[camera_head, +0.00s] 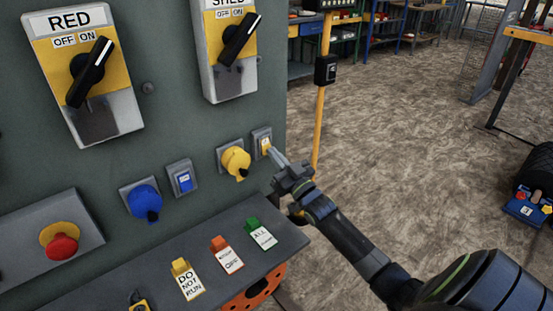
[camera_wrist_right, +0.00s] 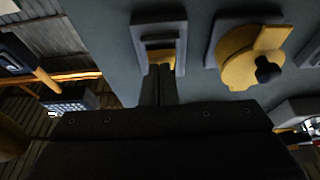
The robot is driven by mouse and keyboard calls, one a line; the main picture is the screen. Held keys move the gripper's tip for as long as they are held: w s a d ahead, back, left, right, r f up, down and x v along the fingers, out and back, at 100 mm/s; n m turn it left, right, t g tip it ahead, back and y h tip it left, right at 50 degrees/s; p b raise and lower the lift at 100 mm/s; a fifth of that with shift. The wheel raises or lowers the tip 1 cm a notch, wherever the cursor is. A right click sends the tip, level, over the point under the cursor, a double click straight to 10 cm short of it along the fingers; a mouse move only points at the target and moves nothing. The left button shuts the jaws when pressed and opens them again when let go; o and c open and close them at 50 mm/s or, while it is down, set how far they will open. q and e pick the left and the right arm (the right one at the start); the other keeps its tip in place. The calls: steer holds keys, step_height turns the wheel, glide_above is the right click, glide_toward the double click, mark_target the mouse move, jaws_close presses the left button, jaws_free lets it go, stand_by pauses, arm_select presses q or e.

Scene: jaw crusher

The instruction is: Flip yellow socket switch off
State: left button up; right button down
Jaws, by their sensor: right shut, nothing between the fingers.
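The yellow socket switch (camera_head: 265,146) is a small yellow rocker in a grey frame near the right edge of the panel. It sits just right of the round yellow socket (camera_head: 236,161). My right gripper (camera_head: 273,153) is shut and empty, its fingertips at the lower part of the switch. In the right wrist view the shut fingers (camera_wrist_right: 158,80) point at the yellow rocker (camera_wrist_right: 160,57) and cover its lower part. I cannot tell whether they touch it or which way it is tipped. The yellow socket (camera_wrist_right: 240,70) is beside it. My left gripper is out of view.
A blue socket (camera_head: 144,201) and blue switch (camera_head: 184,181) are to the left, with a red button (camera_head: 62,246) farther left. Below, a ledge (camera_head: 150,270) holds several coloured tags and a padlock. Two rotary switches are above. Open floor lies right.

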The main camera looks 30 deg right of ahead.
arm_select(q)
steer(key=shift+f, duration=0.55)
arm_select(e)
steer(key=v, duration=0.7)
steer(key=shift+f, duration=0.35)
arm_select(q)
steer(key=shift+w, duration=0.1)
